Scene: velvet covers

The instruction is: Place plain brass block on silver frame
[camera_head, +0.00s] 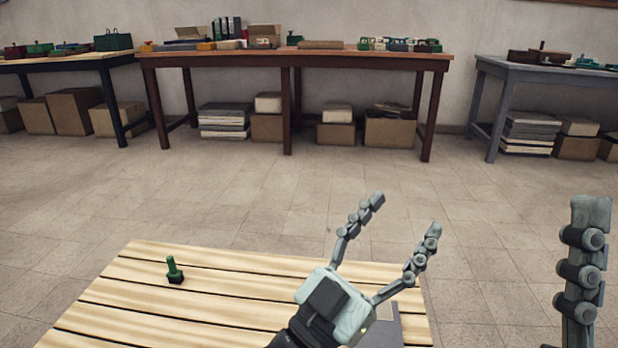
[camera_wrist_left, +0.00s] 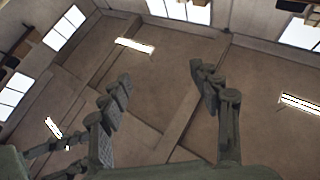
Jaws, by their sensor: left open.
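My left gripper (camera_head: 405,214) is open and empty above the right part of the slatted wooden table (camera_head: 190,310). Its fingers point up and away, spread apart. In the left wrist view the open fingers (camera_wrist_left: 160,88) have nothing between them. A flat grey piece (camera_head: 388,330) shows partly behind the left gripper, with a small pale bit at its upper edge. I cannot tell whether these are the silver frame and the brass block. No other candidate for either shows clearly. Part of my right gripper (camera_head: 583,265) stands at the right edge, its jaw state unclear.
A small dark green knobbed piece (camera_head: 174,271) stands upright at the table's back left. The table's left half is otherwise clear. Far benches, the brown one (camera_head: 300,60) in the middle, line the wall with boxes below. The left wrist camera faces the ceiling, with lights (camera_wrist_left: 134,46) and windows.

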